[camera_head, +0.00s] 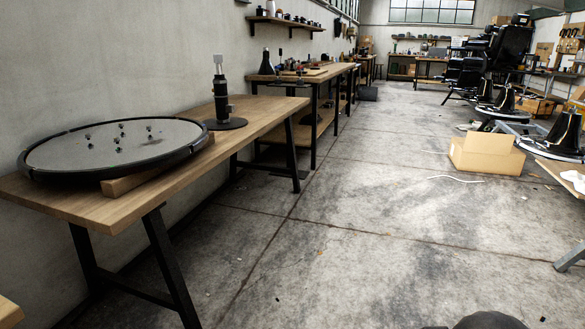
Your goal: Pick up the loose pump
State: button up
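A black upright pump-like column (221,100) with a pale square top stands on a dark round plate on the near wooden table (262,112). It is upright, toward the table's back right part, beside a large round disc. A small part sticks out low on its right side. I take it for the loose pump, but other pump-like bases also show. My gripper is not in view. A dark rounded shape at the bottom edge may be part of my arm.
The black-rimmed disc (95,146) rests on a wooden block (125,185), with several small dark parts on it. More workbenches (345,68) line the left wall. An open cardboard box (487,153), dark cone-shaped bases and barber chairs (490,62) stand right. The concrete floor between is mostly clear.

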aim_at(223, 122)
jog(key=i+u, duration=0.1)
jog(key=i, duration=0.55)
jog(key=i+l+u, duration=0.1)
jog(key=i, duration=0.55)
jog(key=i+l+u, duration=0.1)
jog(key=i, duration=0.55)
jog(key=l, duration=0.1)
